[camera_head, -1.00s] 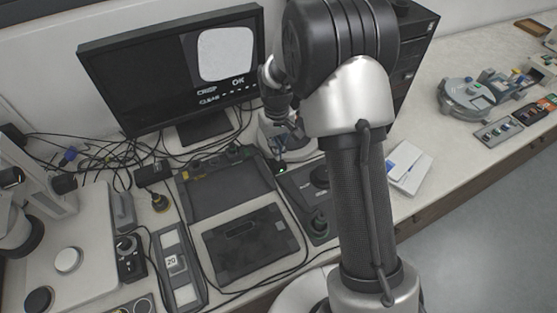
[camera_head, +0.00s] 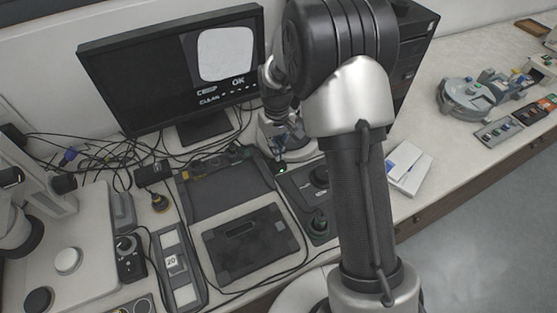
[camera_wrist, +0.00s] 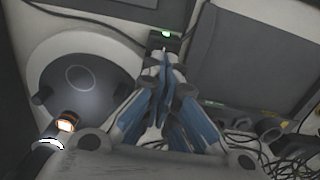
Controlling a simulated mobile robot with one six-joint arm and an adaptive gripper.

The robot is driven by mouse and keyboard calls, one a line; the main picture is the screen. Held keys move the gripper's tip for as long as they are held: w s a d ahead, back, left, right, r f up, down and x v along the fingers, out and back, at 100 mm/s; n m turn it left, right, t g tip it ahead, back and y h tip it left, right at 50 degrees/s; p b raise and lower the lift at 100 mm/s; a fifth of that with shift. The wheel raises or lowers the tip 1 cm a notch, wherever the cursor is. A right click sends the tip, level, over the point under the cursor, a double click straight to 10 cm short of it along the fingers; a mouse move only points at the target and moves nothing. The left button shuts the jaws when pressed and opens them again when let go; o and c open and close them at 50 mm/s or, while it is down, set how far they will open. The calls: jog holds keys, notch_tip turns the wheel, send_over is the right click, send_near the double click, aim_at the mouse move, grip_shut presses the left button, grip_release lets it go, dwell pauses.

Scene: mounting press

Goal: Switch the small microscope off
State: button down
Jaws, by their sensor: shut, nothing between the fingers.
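The small microscope (camera_head: 304,148) stands on the bench below the monitor, mostly hidden behind my arm. In the wrist view its pale base with a round dark stage (camera_wrist: 80,82) fills the left, and a lamp (camera_wrist: 64,126) glows orange-white. A small black switch box (camera_wrist: 158,39) with a lit green light sits beside the base; the green light also shows in the head view. My gripper (camera_wrist: 166,56) has blue fingers, shut and empty. Its tips are right at the near edge of the switch box; I cannot tell whether they touch it.
A monitor (camera_head: 150,75) stands behind, with cables (camera_head: 100,152) at its left. Dark trays (camera_head: 225,190) and a flat black panel (camera_head: 250,245) lie in front. A large microscope (camera_head: 30,215) is at the left.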

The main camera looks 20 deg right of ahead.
jog(key=shift+f+b, duration=0.6)
jog(key=shift+f, duration=0.45)
dwell(0.4)
jog(key=shift+r+p, duration=2.7)
jog(key=shift+r, duration=0.85)
jog(key=s+r+m+t, duration=0.1)
jog(key=s+r, duration=0.5)
jog(key=r, duration=0.3)
jog(key=s+r+t, duration=0.1)
jog(key=s+r, duration=0.4)
jog(key=r, duration=0.4)
jog(key=s+r+m+t, duration=0.1)
jog(key=s+r, duration=0.3)
jog(key=s, duration=1.4)
jog(key=shift+r+t, duration=0.15)
jog(key=shift+t, duration=0.65)
